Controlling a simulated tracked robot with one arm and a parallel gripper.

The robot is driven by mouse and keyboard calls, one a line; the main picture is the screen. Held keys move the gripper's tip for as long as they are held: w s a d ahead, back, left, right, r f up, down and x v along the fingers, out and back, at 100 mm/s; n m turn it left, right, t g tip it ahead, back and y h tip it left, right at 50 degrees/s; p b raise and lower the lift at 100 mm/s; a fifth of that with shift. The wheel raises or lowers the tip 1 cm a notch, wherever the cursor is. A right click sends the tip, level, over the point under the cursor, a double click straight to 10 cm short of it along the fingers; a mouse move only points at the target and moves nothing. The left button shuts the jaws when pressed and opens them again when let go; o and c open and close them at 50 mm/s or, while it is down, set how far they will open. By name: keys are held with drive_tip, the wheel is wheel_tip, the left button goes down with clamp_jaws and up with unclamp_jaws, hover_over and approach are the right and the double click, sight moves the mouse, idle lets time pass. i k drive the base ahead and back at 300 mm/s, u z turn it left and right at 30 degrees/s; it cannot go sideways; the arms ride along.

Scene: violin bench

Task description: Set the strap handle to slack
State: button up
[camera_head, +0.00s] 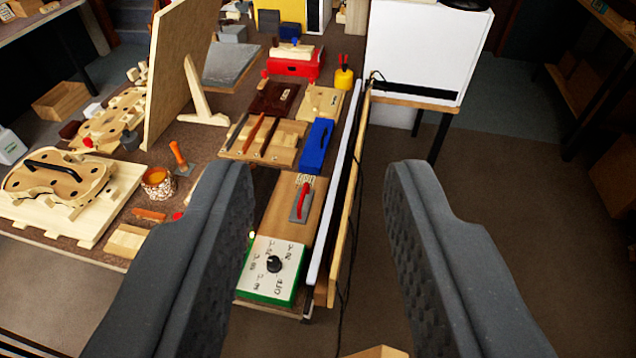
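My gripper (320,172) is open and empty, its two dark padded fingers wide apart in the foreground. Between them, nearer the left finger, a red handle (302,198) on a grey metal plate lies on a wooden block (283,222) at the bench's right edge. I cannot tell whether this is the strap handle, and no slack marking is readable. A violin-shaped wooden form (80,190) with a black bar handle (52,170) lies on a pale board at the left, outside the left finger. My gripper touches none of these.
A white-topped box with a black knob (274,264) stands at the bench's near right corner. A blue case (316,146) lies behind the red handle. A tall wooden panel (180,60) stands on the bench. An upright board (347,190) edges the right side; open floor (500,200) lies beyond.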

sight(301, 205)
drive_tip(key=z, duration=0.15)
drive_tip(key=i, duration=1.15)
drive_tip(key=u, duration=0.35)
